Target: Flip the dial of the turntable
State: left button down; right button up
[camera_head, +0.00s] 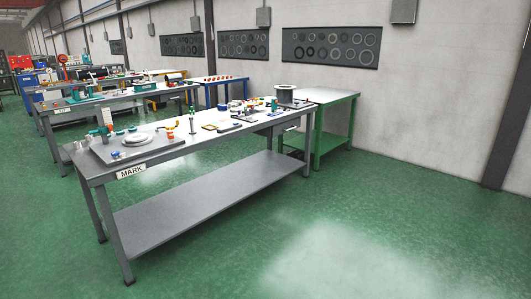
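A light round disc (137,139) lies on a flat grey plate (110,155) at the near left end of a long grey workbench (210,143); it looks like the turntable. A dial is too small to make out. A grey flanged cylinder (285,95) stands at the bench's far right end. Neither of my grippers shows in this view, and the bench is some distance off.
The bench carries a "MARK" label (131,171) and several small coloured items. A green table (326,96) stands beyond it by the wall. More benches (120,100) stand at the back left. The green floor (330,230) in front is clear.

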aim_at(170, 127)
jog(key=i+j+z, duration=0.1)
jog(key=j, duration=0.25)
jog(key=i+j+z, duration=0.1)
jog(key=i+j, duration=0.15)
jog(key=i+j+z, duration=0.1)
jog(key=j, duration=0.35)
jog(key=i+j+z, duration=0.1)
jog(key=j, duration=0.25)
jog(key=i+j+z, duration=0.1)
jog(key=j, duration=0.25)
jog(key=i+j+z, duration=0.1)
jog(key=j, duration=0.3)
jog(key=i+j, duration=0.15)
jog(key=j, duration=0.25)
jog(key=i+j, duration=0.1)
jog(key=j, duration=0.35)
jog(key=i+j, duration=0.15)
jog(key=j, duration=0.25)
jog(key=i+j, duration=0.15)
jog(key=j, duration=0.25)
jog(key=i+j, duration=0.1)
jog(key=j, duration=0.3)
jog(key=i+j, duration=0.15)
jog(key=j, duration=0.3)
jog(key=i+j, duration=0.15)
jog(key=j, duration=0.25)
jog(key=z, duration=0.05)
